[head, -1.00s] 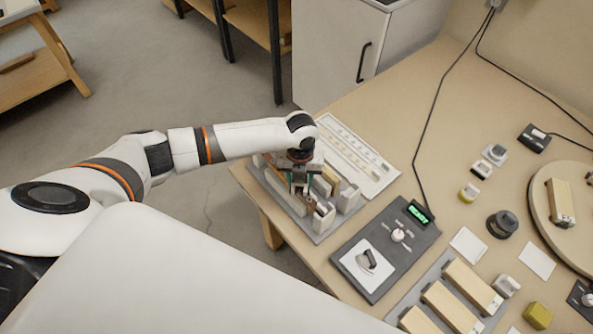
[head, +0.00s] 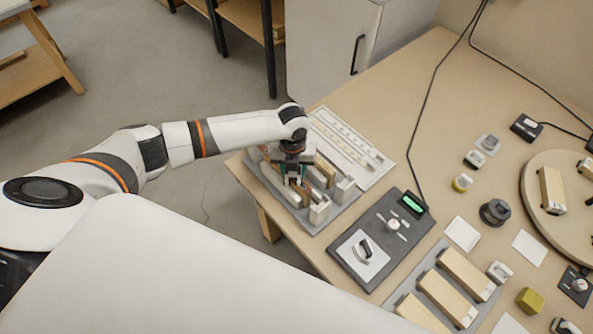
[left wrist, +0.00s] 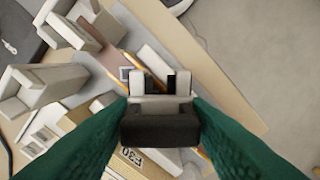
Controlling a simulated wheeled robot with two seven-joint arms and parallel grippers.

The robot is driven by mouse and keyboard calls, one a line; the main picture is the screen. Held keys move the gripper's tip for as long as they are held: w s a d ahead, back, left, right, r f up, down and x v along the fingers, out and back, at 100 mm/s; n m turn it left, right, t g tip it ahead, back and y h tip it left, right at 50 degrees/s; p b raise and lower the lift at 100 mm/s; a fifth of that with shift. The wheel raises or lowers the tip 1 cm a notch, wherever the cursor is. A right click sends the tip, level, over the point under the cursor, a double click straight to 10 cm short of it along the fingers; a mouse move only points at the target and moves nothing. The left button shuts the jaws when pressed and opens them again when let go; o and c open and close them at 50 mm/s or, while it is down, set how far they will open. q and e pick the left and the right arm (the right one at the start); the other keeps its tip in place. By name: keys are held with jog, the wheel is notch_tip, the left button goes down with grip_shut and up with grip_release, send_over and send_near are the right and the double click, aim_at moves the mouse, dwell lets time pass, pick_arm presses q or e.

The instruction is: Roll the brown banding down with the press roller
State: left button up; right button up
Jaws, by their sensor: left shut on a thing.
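My left gripper (head: 295,185) is over a grey holder tray (head: 318,226) at the left end of the bench. In the left wrist view its green-padded fingers (left wrist: 160,125) are shut on a dark block-shaped part with a pale, forked top (left wrist: 160,82). This is possibly the press roller's handle, but its lower part is hidden. A brownish flat strip (left wrist: 97,52) lies among pale blocks in the left wrist view; I cannot tell whether it is the brown banding. My right gripper is not in view.
Pale upright blocks (head: 320,209) crowd the tray. A white ruled board (head: 350,148) lies behind it. A dark control unit (head: 382,240) with a green display stands to the right. Wooden blocks (head: 465,275) and a round turntable (head: 533,205) are further right. The bench's far middle is clear.

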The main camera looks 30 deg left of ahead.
pick_arm(q)
jog(key=shift+w+a, duration=0.4)
jog(key=shift+a, duration=0.5)
jog(key=shift+w+a, duration=0.4)
jog(key=shift+a, duration=0.45)
jog(key=shift+w+a+b, duration=0.3)
jog(key=shift+w+a, duration=0.05)
jog(key=shift+a, duration=0.45)
jog(key=shift+w+a+b, duration=0.3)
jog(key=shift+w+a, duration=0.05)
jog(key=shift+a, duration=0.4)
jog(key=shift+w+a+f+b, duration=0.1)
jog(key=shift+w+a+b, duration=0.25)
jog(key=shift+a, duration=0.45)
jog(key=shift+w+a+b, duration=0.2)
jog(key=shift+a+b, duration=0.15)
jog(key=shift+a, duration=0.4)
jog(key=shift+w+r+p, duration=0.1)
jog(key=shift+r+p, duration=0.6)
jog(key=shift+p, duration=0.05)
notch_tip(320, 180, up, 4)
jog(key=p, duration=0.4)
jog(key=shift+r, duration=0.25)
